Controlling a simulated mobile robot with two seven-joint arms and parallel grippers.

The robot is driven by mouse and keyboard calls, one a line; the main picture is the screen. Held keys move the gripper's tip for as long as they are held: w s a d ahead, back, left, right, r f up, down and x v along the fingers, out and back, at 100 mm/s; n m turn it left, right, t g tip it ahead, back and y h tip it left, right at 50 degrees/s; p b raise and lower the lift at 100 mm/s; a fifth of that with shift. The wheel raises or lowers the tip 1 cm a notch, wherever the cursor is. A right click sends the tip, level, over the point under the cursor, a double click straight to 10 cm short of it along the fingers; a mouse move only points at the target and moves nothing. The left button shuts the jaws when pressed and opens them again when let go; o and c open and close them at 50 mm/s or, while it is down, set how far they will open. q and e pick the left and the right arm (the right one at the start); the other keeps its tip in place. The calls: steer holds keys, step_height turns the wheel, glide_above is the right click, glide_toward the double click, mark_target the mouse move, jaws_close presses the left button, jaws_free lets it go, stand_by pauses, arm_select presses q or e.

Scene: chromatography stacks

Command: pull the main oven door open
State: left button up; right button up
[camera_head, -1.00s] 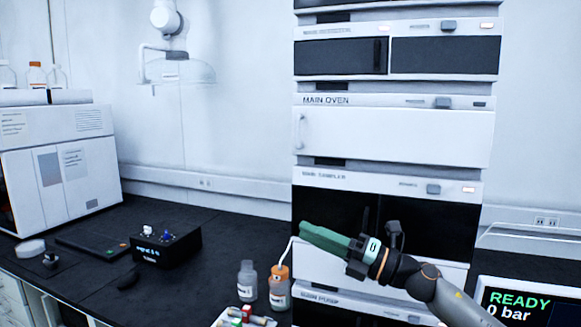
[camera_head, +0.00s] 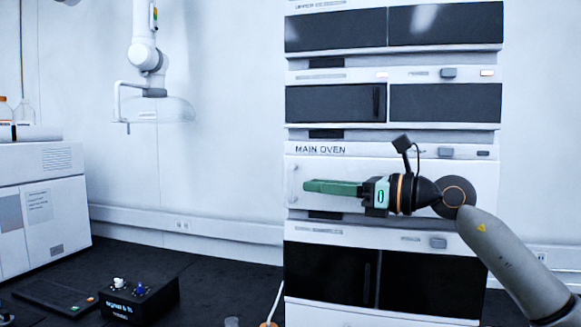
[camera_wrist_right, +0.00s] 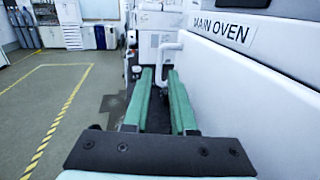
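The main oven (camera_head: 320,150) is the white module in the middle of the stack, and its door (camera_head: 465,185) looks shut. My right gripper (camera_head: 306,187) lies across the front of the door, with its green fingers pointing left towards the door's left edge. In the right wrist view the fingers (camera_wrist_right: 160,72) are open with a gap between them. The white bent door handle (camera_wrist_right: 170,47) shows just ahead, lined up with that gap. I cannot tell whether its bar is between the tips or beyond them. My left gripper is not in view.
Dark-fronted modules stand above (camera_head: 335,103) and below (camera_head: 325,272) the oven. A black box with knobs (camera_head: 140,303) sits on the dark bench at lower left. In the right wrist view, open floor (camera_wrist_right: 45,110) with yellow-marked lines lies to the left.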

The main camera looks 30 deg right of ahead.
mark_target(291, 195)
steer(key=p+x, duration=0.2)
steer(key=x, duration=0.3)
steer(key=shift+w+a+r, duration=0.15)
steer(key=shift+w, duration=0.05)
steer(key=shift+w+a+p, duration=0.25)
steer(key=shift+w+p, duration=0.05)
steer(key=shift+w, duration=0.1)
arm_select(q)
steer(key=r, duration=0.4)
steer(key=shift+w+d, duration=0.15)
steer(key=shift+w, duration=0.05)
arm_select(e)
jaws_close()
stand_by(0.3)
